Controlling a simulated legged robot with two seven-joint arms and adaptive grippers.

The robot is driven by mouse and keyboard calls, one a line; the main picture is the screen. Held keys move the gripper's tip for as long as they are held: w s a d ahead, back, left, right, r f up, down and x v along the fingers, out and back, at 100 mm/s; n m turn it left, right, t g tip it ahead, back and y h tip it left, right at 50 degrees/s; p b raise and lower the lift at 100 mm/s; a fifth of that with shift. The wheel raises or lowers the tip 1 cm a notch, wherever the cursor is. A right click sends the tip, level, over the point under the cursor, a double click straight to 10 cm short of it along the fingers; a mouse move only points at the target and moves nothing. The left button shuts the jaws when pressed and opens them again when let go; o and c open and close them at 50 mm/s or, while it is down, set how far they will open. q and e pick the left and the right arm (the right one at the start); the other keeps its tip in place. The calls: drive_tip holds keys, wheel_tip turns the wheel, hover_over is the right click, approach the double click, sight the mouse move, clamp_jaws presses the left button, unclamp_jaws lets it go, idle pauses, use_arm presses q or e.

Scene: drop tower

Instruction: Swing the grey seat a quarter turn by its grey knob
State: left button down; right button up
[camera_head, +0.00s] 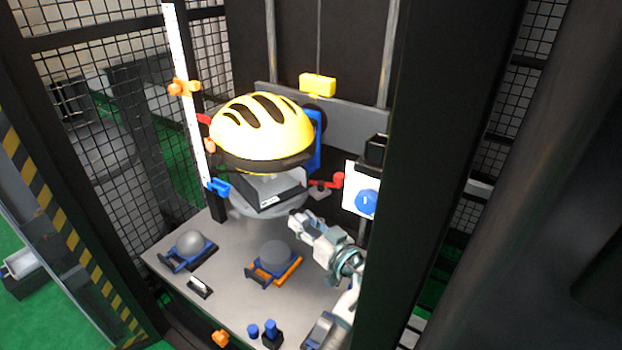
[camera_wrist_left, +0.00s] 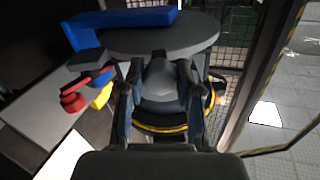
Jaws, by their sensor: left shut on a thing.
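The grey seat (camera_head: 240,203) is a round grey plate with a grey block on it, under the yellow helmet (camera_head: 262,125). My left gripper (camera_head: 295,216) is at the front right side of the seat in the head view. In the left wrist view, its two dark fingers are on either side of a grey piece that looks like the grey knob (camera_wrist_left: 160,76), and it is shut on it. The gripper hides the knob in the head view. My right gripper is not in view.
A red-handled part (camera_head: 332,181) and a white panel with a blue dial (camera_head: 366,202) stand right of the seat. Grey domes in a blue holder (camera_head: 190,247) and an orange holder (camera_head: 275,262) sit on the table. A black post (camera_head: 435,150) hides part of my arm.

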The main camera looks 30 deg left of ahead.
use_arm(q)
drive_tip(key=shift+r, duration=0.45)
drive_tip(key=c, duration=1)
unclamp_jaws()
drive_tip(key=shift+o, duration=1.1)
drive_tip(key=shift+w+d+f, duration=0.1)
drive_tip(key=shift+f, duration=0.25)
wheel_tip(320, 180, up, 11)
drive_tip(key=s, duration=0.1)
